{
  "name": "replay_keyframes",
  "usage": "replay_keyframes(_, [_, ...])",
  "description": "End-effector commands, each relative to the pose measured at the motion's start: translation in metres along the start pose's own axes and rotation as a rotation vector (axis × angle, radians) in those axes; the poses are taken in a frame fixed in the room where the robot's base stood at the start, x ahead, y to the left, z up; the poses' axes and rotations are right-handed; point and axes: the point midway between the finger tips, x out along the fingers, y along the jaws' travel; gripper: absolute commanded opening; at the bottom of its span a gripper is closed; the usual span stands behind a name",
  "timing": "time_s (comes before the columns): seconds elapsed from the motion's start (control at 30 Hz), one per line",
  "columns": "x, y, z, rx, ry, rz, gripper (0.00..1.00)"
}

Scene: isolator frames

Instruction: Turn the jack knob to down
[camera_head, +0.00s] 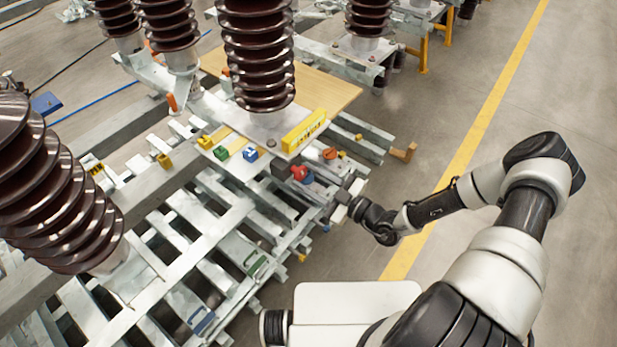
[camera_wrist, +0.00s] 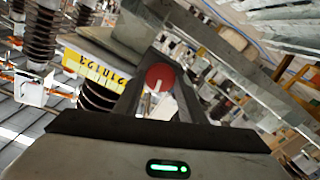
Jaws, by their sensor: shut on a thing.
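A round red knob (camera_wrist: 157,76) with a pale line on its face shows between my fingers in the wrist view. My gripper (camera_wrist: 160,84) has a dark finger close on each side of it and is shut on it. In the head view my gripper (camera_head: 341,200) is at the right edge of the metal frame, reaching in from the right. A red knob-like part (camera_head: 299,172) with a blue part below it shows just left of the gripper there. I cannot tell whether it is the same knob. The fingertips and their contact are too small to make out in the head view.
A yellow marked bar (camera_head: 304,131) lies on the frame beside a ribbed brown insulator (camera_head: 258,60). Small yellow, green and blue blocks sit left of it. An orange-red part (camera_head: 329,153) is close by. Open floor with a yellow line (camera_head: 480,120) lies right.

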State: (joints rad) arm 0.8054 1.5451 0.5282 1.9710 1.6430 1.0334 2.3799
Motion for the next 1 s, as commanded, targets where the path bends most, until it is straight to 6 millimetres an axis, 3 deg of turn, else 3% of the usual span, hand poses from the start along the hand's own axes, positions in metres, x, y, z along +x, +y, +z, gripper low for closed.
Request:
replay_keyframes(0.4, [-0.0006, 0.0002, 0.0005, 0.211, -0.001, -0.001, 0.15])
replay_keyframes(1.0, [-0.0006, 0.0003, 0.0006, 0.249, -0.001, 0.000, 0.15])
